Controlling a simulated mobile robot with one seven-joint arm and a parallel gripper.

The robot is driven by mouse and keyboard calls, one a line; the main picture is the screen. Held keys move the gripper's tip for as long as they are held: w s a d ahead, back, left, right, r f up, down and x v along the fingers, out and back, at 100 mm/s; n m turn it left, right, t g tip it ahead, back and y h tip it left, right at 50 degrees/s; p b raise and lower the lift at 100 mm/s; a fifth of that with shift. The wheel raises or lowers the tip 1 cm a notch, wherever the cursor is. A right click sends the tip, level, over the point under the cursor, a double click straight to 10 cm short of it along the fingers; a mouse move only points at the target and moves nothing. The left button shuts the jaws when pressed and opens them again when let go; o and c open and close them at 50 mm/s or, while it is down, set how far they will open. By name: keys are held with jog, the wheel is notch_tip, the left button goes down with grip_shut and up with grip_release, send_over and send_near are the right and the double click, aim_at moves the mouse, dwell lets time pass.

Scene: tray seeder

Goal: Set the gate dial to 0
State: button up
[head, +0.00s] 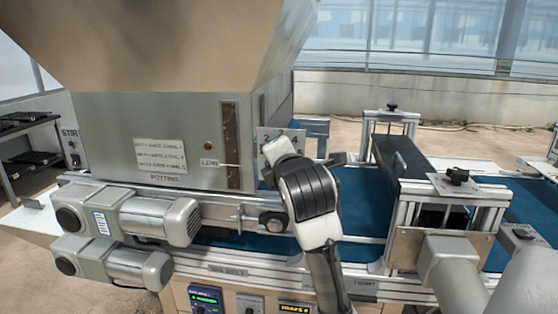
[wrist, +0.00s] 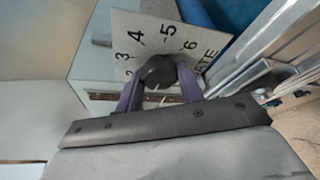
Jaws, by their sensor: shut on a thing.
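The gate dial (wrist: 157,71) is a dark round knob on a pale plate (wrist: 133,28). The wrist view shows the numbers 3, 4, 5 and 6 around the knob, with part of the word GATE at the right. My gripper (wrist: 158,86) is shut on the knob, with one purple-grey finger on each side. The 0 mark is not visible, and I cannot tell which number the dial points to. In the head view, my gripper (head: 270,150) covers the knob, and the plate's upper part (head: 289,132) shows above it.
The dial plate is beside the hopper machine's grey housing (head: 115,115). Motors (head: 150,220) and metal rails lie below and left. A blue conveyor belt (head: 363,195) runs to the right, with metal frames and a black-knobbed bracket (head: 457,176) near it.

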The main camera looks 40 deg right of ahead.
jog(key=shift+r+n+g+h, duration=0.1)
jog(key=shift+n+g+h, duration=0.35)
jog(key=shift+n+g, duration=1)
jog(key=shift+n+g+h, duration=0.45)
jog(key=shift+n+g, duration=0.3)
jog(key=shift+n, duration=1.4)
jog(key=o, duration=1)
jog(key=b+v, duration=0.1)
jog(key=v, duration=1.2)
jog(key=shift+s+a+r+b, duration=0.2)
jog(key=shift+a+b, duration=0.1)
jog(key=shift+b, duration=0.1)
